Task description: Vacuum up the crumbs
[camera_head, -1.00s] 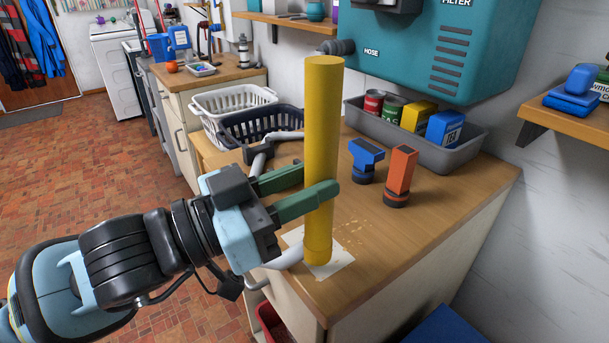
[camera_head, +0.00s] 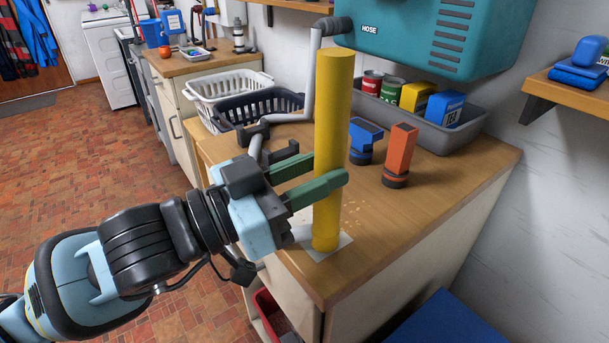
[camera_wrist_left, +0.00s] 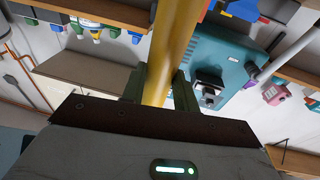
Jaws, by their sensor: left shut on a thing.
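My left gripper (camera_head: 327,183) is shut around a long yellow tube (camera_head: 334,100), held nearly upright over the wooden counter. The tube's lower end is at a pale square sheet (camera_head: 340,243) near the counter's front edge; I cannot tell whether it touches. A grey hose (camera_head: 306,90) runs from the teal unit (camera_head: 400,45), marked HOSE, down behind the gripper towards the tube's lower end. Pale crumbs (camera_head: 376,207) lie on the counter right of the tube. The tube also fills the middle of the left wrist view (camera_wrist_left: 171,50). My right gripper is out of view.
A blue nozzle-like piece (camera_head: 363,143) and an orange one (camera_head: 399,155) stand right of the tube. A grey bin (camera_head: 460,137) with cans and boxes is behind them. Dark (camera_head: 262,106) and white (camera_head: 225,87) baskets stand behind left. The counter's right front is clear.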

